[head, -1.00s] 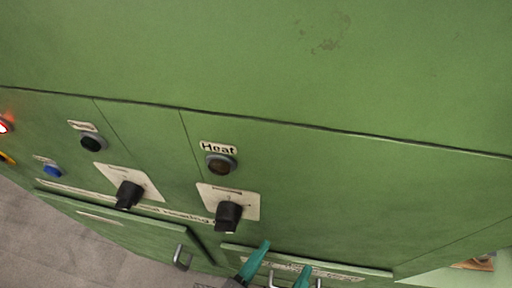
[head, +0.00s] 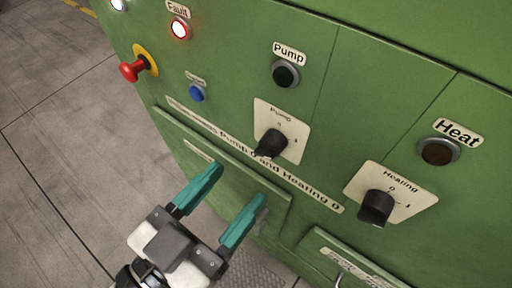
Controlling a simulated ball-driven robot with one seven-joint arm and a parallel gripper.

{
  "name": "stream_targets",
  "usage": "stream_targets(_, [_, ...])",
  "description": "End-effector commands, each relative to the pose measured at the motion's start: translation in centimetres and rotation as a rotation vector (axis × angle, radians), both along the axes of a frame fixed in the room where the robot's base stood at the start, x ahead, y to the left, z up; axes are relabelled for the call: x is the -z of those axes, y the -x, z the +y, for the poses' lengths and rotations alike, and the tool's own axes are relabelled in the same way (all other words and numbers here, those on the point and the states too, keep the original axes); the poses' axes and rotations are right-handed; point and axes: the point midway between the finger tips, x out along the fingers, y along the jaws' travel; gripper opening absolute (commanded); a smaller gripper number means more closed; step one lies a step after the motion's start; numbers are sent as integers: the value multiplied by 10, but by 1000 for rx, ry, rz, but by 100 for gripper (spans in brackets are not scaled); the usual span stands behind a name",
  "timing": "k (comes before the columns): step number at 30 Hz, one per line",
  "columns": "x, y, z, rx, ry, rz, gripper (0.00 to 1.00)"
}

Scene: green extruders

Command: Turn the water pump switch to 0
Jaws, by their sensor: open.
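The pump switch (head: 271,143) is a black rotary knob on a cream plate (head: 292,121) marked "Pump", with 0 and 1 positions. It sits in the middle of the green panel in the head view. The knob's handle points down and left; I cannot tell surely which mark it is set to. A dark pump lamp (head: 285,74) with a "Pump" label is above it. My gripper (head: 226,204) is open, with two teal fingers apart and nothing between them. It is below and left of the pump switch, not touching it.
A similar heating switch (head: 376,207) and dark heat lamp (head: 437,151) are at right. A red emergency button (head: 133,69), lit red fault lamp (head: 180,29) and blue button (head: 197,93) are at left. The grey floor (head: 60,150) is open at left.

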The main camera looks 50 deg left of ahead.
Motion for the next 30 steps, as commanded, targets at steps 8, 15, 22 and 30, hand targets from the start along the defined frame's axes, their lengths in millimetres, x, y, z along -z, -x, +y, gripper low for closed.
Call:
stream_targets(8, [-2,-47,11,3,0,0,60])
stream_targets(15, [0,-65,15,0,-1,1,60])
stream_targets(22, [0,-67,16,0,-1,1,60])
stream_targets(30, [0,-67,16,0,-1,1,41])
